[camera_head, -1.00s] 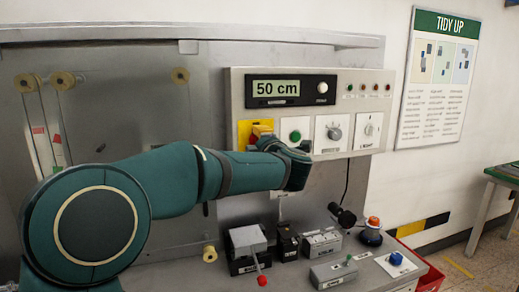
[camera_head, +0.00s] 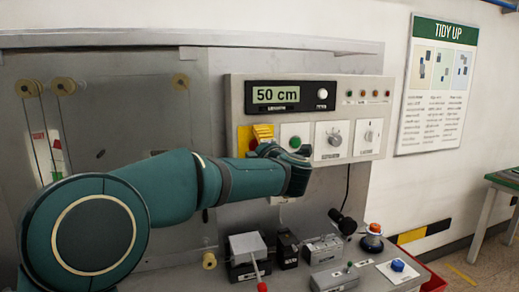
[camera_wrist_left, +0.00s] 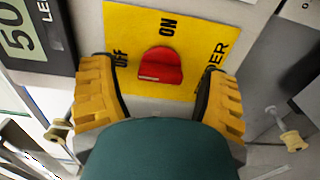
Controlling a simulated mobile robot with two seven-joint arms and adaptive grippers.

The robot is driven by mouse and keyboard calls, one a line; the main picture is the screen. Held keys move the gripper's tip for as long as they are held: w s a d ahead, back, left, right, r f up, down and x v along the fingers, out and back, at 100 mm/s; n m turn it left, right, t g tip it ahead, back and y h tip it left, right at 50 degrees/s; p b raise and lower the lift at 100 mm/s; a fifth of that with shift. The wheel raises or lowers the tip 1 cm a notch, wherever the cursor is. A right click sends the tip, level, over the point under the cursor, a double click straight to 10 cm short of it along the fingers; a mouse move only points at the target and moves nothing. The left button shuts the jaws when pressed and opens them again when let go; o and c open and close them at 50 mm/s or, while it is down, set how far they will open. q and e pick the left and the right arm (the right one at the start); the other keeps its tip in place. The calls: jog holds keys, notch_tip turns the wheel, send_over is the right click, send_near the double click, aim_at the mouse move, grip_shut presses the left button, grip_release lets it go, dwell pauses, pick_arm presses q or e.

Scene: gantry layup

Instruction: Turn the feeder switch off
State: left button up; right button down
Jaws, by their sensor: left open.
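The feeder switch is a red rounded knob (camera_wrist_left: 160,66) on a yellow plate (camera_wrist_left: 135,22) with OFF and ON labels; a third word is partly hidden and ends in "ER". The plate shows at the lower left of the control panel in the head view (camera_head: 244,138), where my gripper and wrist hide the knob. My left gripper (camera_wrist_left: 160,80) is open, with one yellow finger on each side of the knob and visible gaps between. I cannot tell which label the knob points to. In the head view the gripper (camera_head: 265,135) is in front of the plate. My right gripper is not in view.
A green button (camera_head: 295,142), a round dial (camera_head: 334,139) and a light switch (camera_head: 368,135) sit right of the plate. The "50 cm" display (camera_head: 276,95) is above. Small fixtures (camera_head: 324,249) and a red-topped lamp (camera_head: 374,229) stand on the bench below.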

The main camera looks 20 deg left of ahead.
pick_arm(q)
jog(key=v, duration=1.2)
